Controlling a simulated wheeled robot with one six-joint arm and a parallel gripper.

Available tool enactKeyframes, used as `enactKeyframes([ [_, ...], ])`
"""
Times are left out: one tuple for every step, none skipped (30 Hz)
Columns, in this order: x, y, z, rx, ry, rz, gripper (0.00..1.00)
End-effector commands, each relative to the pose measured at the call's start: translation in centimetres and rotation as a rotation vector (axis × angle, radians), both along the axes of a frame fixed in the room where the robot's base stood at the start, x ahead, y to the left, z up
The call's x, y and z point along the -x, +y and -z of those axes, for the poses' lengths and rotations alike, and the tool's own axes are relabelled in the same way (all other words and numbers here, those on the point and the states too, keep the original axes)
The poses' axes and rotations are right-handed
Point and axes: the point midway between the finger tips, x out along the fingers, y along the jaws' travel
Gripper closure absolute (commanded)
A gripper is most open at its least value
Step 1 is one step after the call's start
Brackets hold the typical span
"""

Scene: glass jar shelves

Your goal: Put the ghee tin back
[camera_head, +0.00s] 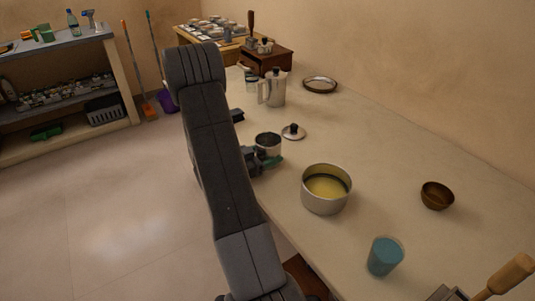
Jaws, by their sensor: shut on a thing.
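A small open grey metal tin (268,141), which looks like the ghee tin, is at the left side of the counter, at my gripper. My gripper (266,158) is shut on it at its near side; the arm hides part of the grip. A green piece shows at the gripper's right. I cannot tell whether the tin touches the counter. A lid with a dark knob (293,132) lies just behind and to the right of the tin.
On the counter (390,160) stand a steel pot with yellow contents (325,203), a blue cup (384,257), a brown bowl (437,196), a metal jug (274,90) and a round tray (320,85). Shelves (60,92) stand at the far left.

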Motion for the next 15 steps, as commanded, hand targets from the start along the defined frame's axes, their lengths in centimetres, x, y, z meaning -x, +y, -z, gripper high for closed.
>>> enactKeyframes([
  [-0.01,0.0,0.09,0.0,0.0,0.0,0.87],
  [-0.01,0.01,0.05,0.0,0.0,0.0,0.87],
  [-0.01,0.01,0.03,0.0,0.0,0.0,0.87],
  [-0.01,0.0,0.03,0.0,0.0,0.0,0.87],
  [-0.01,0.0,0.03,0.0,0.0,0.0,0.87],
  [-0.01,0.01,0.03,0.0,0.0,0.0,0.87],
  [-0.01,0.01,0.03,0.0,0.0,0.0,0.87],
  [-0.01,0.01,0.03,0.0,0.0,0.0,0.29],
  [-0.01,0.01,0.03,0.0,0.0,0.0,0.21],
  [-0.01,0.01,0.03,0.0,0.0,0.0,0.15],
  [-0.01,0.01,0.03,0.0,0.0,0.0,0.09],
  [-0.01,0.01,0.03,0.0,0.0,0.0,0.07],
  [-0.01,0.01,0.03,0.0,0.0,0.0,0.07],
  [-0.01,0.01,0.03,0.0,0.0,0.0,0.07],
  [-0.01,0.01,0.03,0.0,0.0,0.0,0.07],
])
